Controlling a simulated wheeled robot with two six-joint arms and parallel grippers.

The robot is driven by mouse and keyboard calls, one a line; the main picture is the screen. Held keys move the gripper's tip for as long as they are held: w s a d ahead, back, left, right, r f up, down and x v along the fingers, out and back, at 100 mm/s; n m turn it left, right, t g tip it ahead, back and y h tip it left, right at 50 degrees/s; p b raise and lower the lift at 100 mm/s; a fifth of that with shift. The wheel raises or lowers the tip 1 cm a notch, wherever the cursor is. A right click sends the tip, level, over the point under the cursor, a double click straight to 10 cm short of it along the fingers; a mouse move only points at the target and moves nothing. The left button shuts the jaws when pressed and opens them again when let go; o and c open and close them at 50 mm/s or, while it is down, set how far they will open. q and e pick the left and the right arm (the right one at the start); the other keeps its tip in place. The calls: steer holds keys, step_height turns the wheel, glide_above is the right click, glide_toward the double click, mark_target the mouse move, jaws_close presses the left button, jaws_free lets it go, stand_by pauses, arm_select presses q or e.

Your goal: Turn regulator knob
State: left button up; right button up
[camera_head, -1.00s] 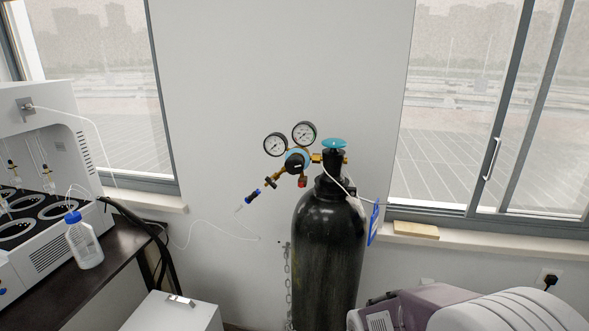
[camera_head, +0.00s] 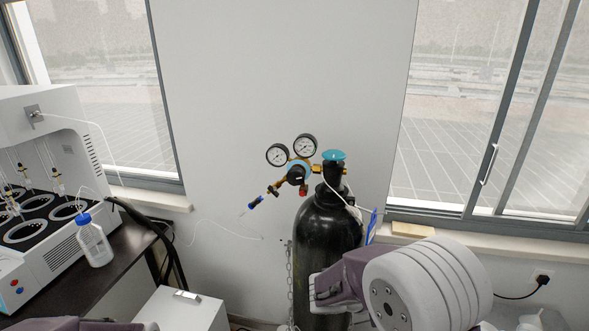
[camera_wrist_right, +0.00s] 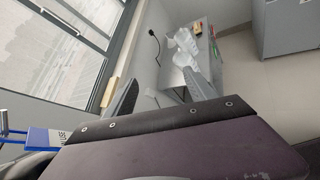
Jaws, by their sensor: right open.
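The regulator (camera_head: 303,170) sits on top of a black gas cylinder (camera_head: 325,225) against the back wall. Its black knob (camera_head: 296,175) faces me, with a blue ring behind it and two round gauges above it. A turquoise valve handwheel (camera_head: 333,155) tops the cylinder. My right arm is in front of the cylinder's lower right, below and to the right of the knob. My right gripper (camera_wrist_right: 162,80) shows in the right wrist view with its two fingers apart and nothing between them. The knob is not in that view. My left gripper is not visible.
A white distiller (camera_head: 50,190) and a plastic bottle (camera_head: 94,242) stand on a dark bench at left. A white box (camera_head: 185,312) is low in front. A chain (camera_head: 289,270) hangs by the cylinder. The blue tag (camera_head: 371,226) hangs at its right. Wall space around the regulator is clear.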

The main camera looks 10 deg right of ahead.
steer(key=w+a+r+n+t+h+p, duration=0.1)
steer(key=w+a+r+n+t+p, duration=0.35)
steer(key=w+r, duration=0.3)
steer(key=w+a+r+n+t+p, duration=0.35)
steer(key=w+a+r+t, duration=0.2)
steer(key=r, duration=0.35)
steer(key=n+t+y+p, duration=0.45)
steer(key=n+p, duration=0.25)
steer(key=p, duration=0.6)
glide_toward(294, 179)
steer(key=shift+y, duration=0.35)
steer(key=x, duration=0.8)
steer(key=shift+w+d+r, duration=0.1)
steer(key=shift+d+r, duration=0.2)
steer(key=shift+r, duration=0.05)
steer(key=shift+w+d+f, duration=0.15)
steer(key=shift+w+d, duration=0.15)
steer(key=shift+w, duration=0.1)
steer(key=shift+a, duration=0.1)
steer(key=c, duration=0.4)
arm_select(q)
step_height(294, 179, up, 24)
arm_select(e)
steer(key=c, duration=1)
